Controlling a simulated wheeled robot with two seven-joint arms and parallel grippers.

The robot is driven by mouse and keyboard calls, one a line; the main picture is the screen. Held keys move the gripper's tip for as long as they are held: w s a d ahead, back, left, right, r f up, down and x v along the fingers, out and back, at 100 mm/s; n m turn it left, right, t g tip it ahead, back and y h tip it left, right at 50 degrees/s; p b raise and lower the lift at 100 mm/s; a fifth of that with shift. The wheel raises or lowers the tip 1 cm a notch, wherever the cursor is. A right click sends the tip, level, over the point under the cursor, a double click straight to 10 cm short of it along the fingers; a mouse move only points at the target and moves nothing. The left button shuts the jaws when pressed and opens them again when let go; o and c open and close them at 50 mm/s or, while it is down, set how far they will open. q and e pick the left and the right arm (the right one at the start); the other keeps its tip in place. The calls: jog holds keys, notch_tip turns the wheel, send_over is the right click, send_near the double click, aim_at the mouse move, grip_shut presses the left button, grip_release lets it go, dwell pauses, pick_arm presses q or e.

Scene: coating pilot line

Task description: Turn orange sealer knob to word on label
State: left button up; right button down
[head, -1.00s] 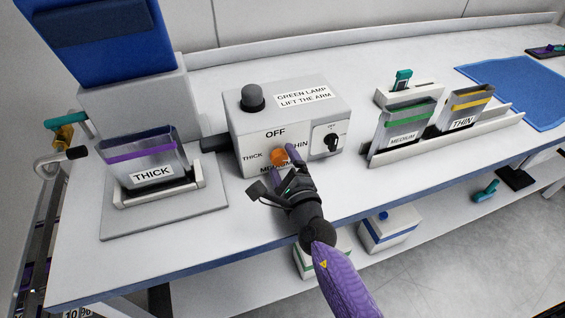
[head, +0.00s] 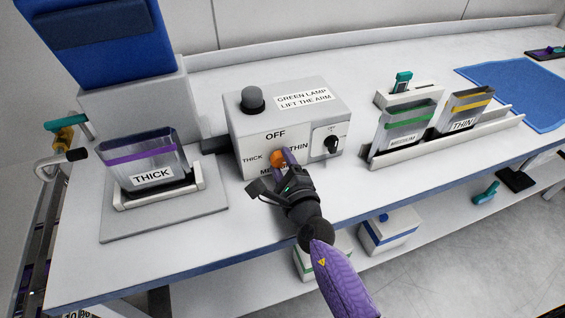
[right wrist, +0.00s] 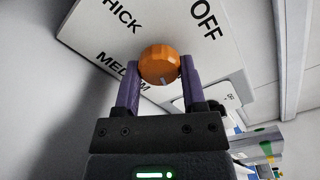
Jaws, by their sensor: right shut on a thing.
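The orange knob (head: 277,158) is on the front of the grey sealer box (head: 240,135). Words stand around it: OFF above, THICK to the left, THIN to the right, MEDIUM below, partly hidden by my gripper. My right gripper (head: 283,164) is shut on the knob, and in the right wrist view its purple fingers (right wrist: 160,72) stand on either side of the knob (right wrist: 158,62). A pale mark shows on the knob's near side; I cannot tell which word it points to. A clear bin labelled THICK (head: 152,177) with a purple band stands left of the box.
A grey lamp dome (head: 252,98) and a sign about a green lamp (head: 304,98) are on the box top. A small black dial (head: 331,144) is right of the knob. Bins labelled MEDIUM (head: 403,138) and THIN (head: 463,124) stand in a rack at right.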

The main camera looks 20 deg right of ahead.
jog(key=m, duration=0.9)
jog(key=shift+a+f+m, duration=0.1)
jog(key=shift+f+m, duration=0.05)
jog(key=shift+m, duration=0.15)
jog(key=m, duration=0.5)
jog(key=shift+b, duration=0.4)
jog(key=m, duration=0.5)
jog(key=shift+a+m+b, duration=0.1)
jog(key=shift+m+b, duration=0.3)
jog(key=m, duration=1.1)
jog(key=shift+r+m, duration=0.2)
jog(key=shift+m, duration=0.2)
jog(key=shift+p, duration=0.3)
